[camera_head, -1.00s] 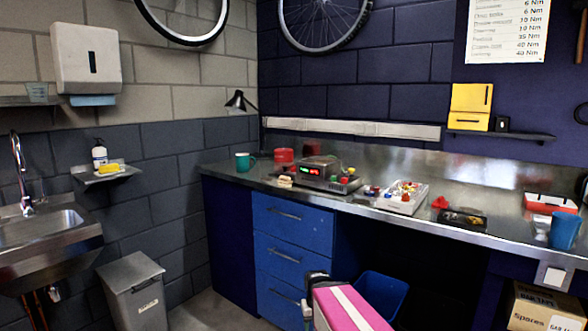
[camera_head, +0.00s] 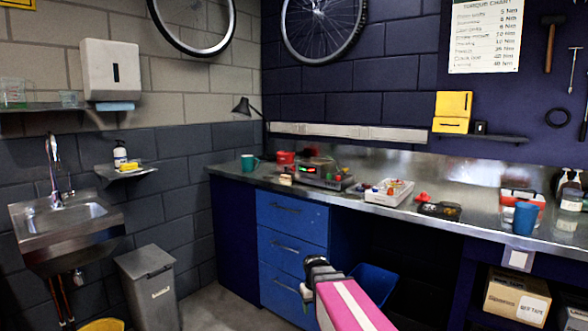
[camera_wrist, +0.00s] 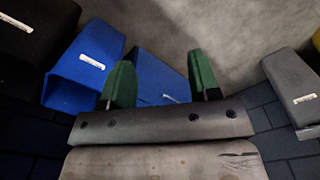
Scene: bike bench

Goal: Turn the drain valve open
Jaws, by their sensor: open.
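The sink (camera_head: 66,232) is on the left wall in the head view, with copper pipes (camera_head: 62,294) below it. A small pale fitting (camera_head: 78,280) hangs beside the pipes; I cannot tell whether it is the drain valve. A yellow bucket (camera_head: 102,325) shows at the bottom edge below the sink. My gripper (camera_wrist: 160,62) is open and empty in the wrist view, its two green fingers apart above the floor. It is in front of the blue drawers in the head view, well right of the sink. No valve shows in the wrist view.
A grey bin (camera_head: 148,288) stands between the sink and the blue drawers (camera_head: 290,250). A blue bin (camera_head: 372,282) is under the bench, right of my arm. The steel bench (camera_head: 455,225) carries tools and trays. Bare floor (camera_head: 222,300) lies between grey bin and drawers.

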